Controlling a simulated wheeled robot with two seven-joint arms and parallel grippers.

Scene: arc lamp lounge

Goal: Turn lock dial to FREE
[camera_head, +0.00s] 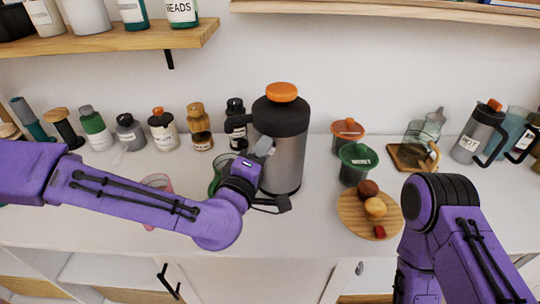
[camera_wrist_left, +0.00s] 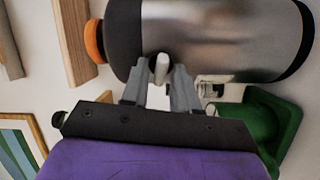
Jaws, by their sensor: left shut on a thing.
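A tall steel vacuum pot (camera_head: 283,165) with a black top and an orange knob (camera_head: 282,92) stands upright on the white counter. In the left wrist view the pot (camera_wrist_left: 220,40) lies sideways, with its orange knob (camera_wrist_left: 93,41) at the left. My left gripper (camera_head: 266,148) is at the pot's front, just below the black top. In the left wrist view its fingers (camera_wrist_left: 161,78) are shut on a small pale tab, seemingly the lock dial (camera_wrist_left: 162,66). Any dial marking is unreadable. My right arm shows at the right, its gripper out of view.
Several bottles and jars line the wall at left. A pink cup (camera_head: 157,185) is partly behind my left arm. Jugs stand far right.

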